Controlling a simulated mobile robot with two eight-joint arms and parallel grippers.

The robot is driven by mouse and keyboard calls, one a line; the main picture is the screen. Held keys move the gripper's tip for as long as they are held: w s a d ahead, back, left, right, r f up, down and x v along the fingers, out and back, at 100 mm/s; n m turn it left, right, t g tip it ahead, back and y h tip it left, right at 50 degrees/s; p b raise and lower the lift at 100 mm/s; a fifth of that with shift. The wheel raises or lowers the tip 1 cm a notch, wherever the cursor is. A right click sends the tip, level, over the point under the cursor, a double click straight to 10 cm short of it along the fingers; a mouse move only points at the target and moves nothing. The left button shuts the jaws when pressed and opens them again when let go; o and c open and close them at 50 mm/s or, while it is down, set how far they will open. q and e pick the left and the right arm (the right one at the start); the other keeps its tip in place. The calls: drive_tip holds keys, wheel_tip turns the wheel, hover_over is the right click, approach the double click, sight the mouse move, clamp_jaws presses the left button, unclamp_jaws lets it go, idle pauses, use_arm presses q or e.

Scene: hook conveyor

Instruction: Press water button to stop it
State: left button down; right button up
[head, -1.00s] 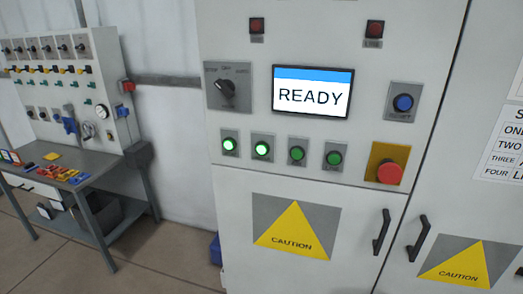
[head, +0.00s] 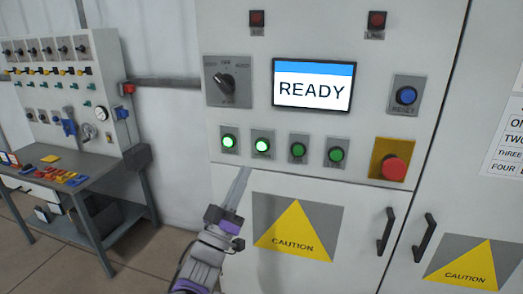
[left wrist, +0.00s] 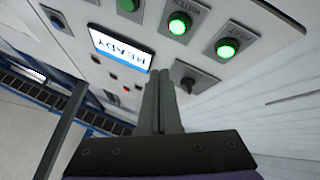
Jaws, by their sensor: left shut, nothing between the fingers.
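The water button (head: 262,148) is the second from the left in the row on the control panel (head: 385,30), and it is lit green. In the left wrist view the lit water button (left wrist: 179,23) has a label that seems to read WATER. My left gripper (head: 243,172) points up at the panel, its fingers shut and empty, with the tips just below the two lit buttons in the head view. In the left wrist view the shut fingers (left wrist: 160,80) appear apart from the button. My right gripper is not in view.
Another lit green button (head: 229,142) is at the left, and two unlit green ones (head: 297,150) are to the right. A selector knob (head: 224,84), a READY display (head: 312,86), a blue reset button (head: 406,95) and a red emergency button (head: 394,168) are nearby. A workbench (head: 100,165) stands at left.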

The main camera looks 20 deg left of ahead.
use_arm(q)
drive_tip(key=shift+s+d+r+m+h, duration=0.25)
drive_tip(key=shift+m+h, duration=0.2)
drive_tip(key=shift+h, duration=0.4)
drive_tip(key=shift+s+d+r+m+h, duration=0.15)
drive_tip(key=shift+r+m+h, duration=0.25)
drive_tip(key=shift+h, duration=0.45)
approach(264, 142)
drive_tip(key=shift+s+d+r+x, duration=0.1)
drive_tip(key=shift+s+x, duration=0.05)
drive_tip(key=shift+x, duration=0.7)
drive_tip(key=shift+s+d+r+x, duration=0.1)
drive_tip(key=shift+r+x, duration=0.05)
drive_tip(key=shift+x, duration=0.7)
drive_tip(key=shift+s+d+r+x, duration=0.1)
drive_tip(key=shift+s+x, duration=0.05)
drive_tip(key=shift+x, duration=0.7)
drive_tip(key=shift+w+a, duration=0.1)
drive_tip(key=shift+w, duration=0.35)
drive_tip(key=shift+w, duration=0.4)
drive_tip(key=shift+s, duration=0.85)
